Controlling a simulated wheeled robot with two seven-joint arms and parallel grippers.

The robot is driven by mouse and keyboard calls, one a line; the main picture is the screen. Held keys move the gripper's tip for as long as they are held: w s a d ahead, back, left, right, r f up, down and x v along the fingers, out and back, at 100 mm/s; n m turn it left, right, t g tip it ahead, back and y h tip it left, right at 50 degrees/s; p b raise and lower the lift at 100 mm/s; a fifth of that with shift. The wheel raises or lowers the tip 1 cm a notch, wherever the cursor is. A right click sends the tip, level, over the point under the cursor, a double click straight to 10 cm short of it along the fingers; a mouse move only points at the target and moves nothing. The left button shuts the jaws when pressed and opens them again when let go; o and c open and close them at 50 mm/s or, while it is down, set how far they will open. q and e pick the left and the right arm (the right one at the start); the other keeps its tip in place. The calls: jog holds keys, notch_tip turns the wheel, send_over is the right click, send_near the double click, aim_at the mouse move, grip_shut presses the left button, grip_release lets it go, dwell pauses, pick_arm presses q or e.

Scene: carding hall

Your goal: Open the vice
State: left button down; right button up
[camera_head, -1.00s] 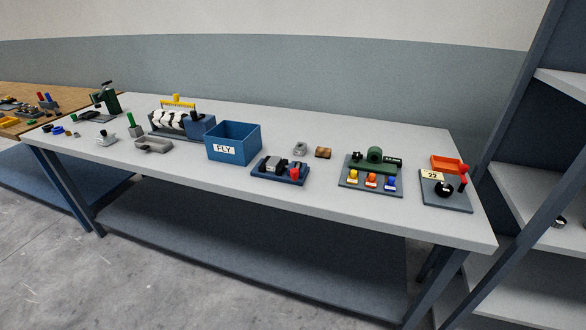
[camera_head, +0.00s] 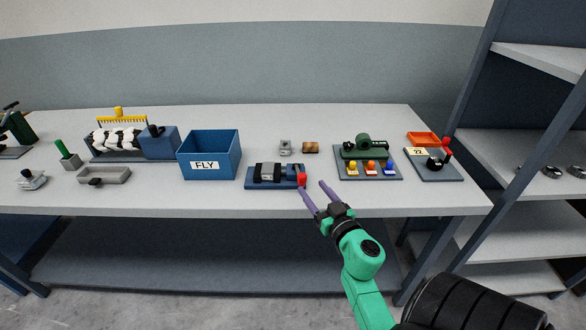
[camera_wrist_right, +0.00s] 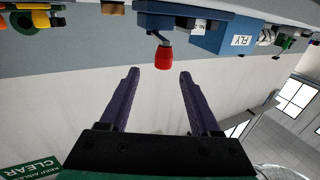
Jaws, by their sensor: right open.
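The vice (camera_head: 262,184) is a small blue bench fixture with dark and grey jaws, near the front edge of the table, right of the blue FLY box. Its red handle knob (camera_head: 302,179) is at its right end. My right gripper (camera_head: 313,189) is open and empty at the table's front edge, just right of and in front of the red knob. In the right wrist view the picture is upside down; the red knob (camera_wrist_right: 164,58) appears beyond and between the open fingertips (camera_wrist_right: 159,73), apart from them. My left gripper is not in view.
The blue FLY box (camera_head: 208,167) stands left of the vice. A board with coloured buttons (camera_head: 368,174) and a panel with a red lever (camera_head: 436,172) stand to the right. A small metal block (camera_head: 285,149) and a brown piece (camera_head: 311,148) lie behind. A shelf rack (camera_head: 525,205) is at right.

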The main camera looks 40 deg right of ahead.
aim_at(300, 174)
jog(key=x, duration=0.9)
jog(key=shift+a, duration=0.35)
jog(key=shift+w+d, duration=0.2)
jog(key=shift+w, duration=0.2)
grip_shut()
jog(key=shift+f, duration=0.1)
